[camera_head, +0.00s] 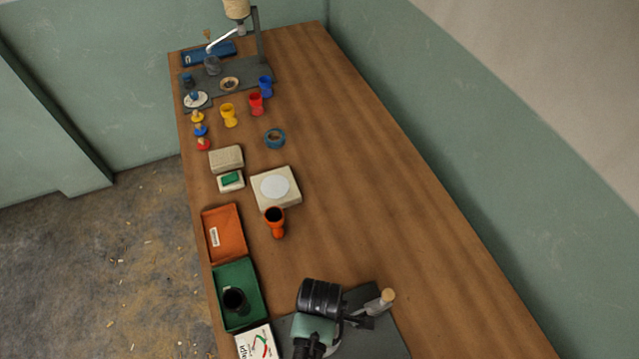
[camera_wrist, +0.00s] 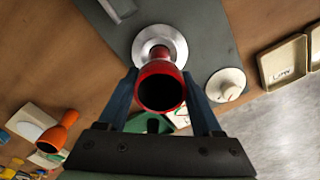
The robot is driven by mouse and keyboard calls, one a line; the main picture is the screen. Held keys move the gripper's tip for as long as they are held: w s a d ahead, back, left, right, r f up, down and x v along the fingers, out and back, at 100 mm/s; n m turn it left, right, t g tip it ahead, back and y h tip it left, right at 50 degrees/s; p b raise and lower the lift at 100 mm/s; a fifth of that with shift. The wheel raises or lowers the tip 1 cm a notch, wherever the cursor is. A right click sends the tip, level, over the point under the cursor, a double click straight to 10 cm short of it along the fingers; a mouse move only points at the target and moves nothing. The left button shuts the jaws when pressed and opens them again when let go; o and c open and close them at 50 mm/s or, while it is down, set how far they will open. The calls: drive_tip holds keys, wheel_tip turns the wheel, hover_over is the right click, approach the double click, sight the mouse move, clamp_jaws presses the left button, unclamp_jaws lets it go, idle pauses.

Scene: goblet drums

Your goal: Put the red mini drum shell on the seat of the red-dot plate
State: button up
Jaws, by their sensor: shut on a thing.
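The red mini drum shell (camera_wrist: 160,88) is held between the two fingers of my gripper (camera_wrist: 163,92) in the wrist view. Its open dark mouth faces the camera and its narrow end points at a round silver plate (camera_wrist: 143,40) on a dark grey mat. The narrow end overlaps the plate's middle; I cannot tell whether they touch. No red dot shows on this plate; its centre is covered by the shell. In the head view my gripper is at the near end of the table, and my arm hides the held shell and the plate.
A pale disc with a knob (camera_wrist: 225,85) lies close right of the gripper. Shallow trays (camera_wrist: 283,62) stand further right. An orange goblet (camera_head: 275,222), green tray (camera_head: 258,284) and orange tray (camera_head: 224,234) are nearby. The table's right side is clear.

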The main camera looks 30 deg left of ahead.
drive_tip(key=shift+f, duration=0.6)
drive_tip(key=shift+f, duration=0.2)
drive_tip(key=o, duration=1.4)
drive_tip(key=shift+r, duration=0.15)
wheel_tip(320, 180, up, 12)
drive_tip(key=shift+r, duration=0.1)
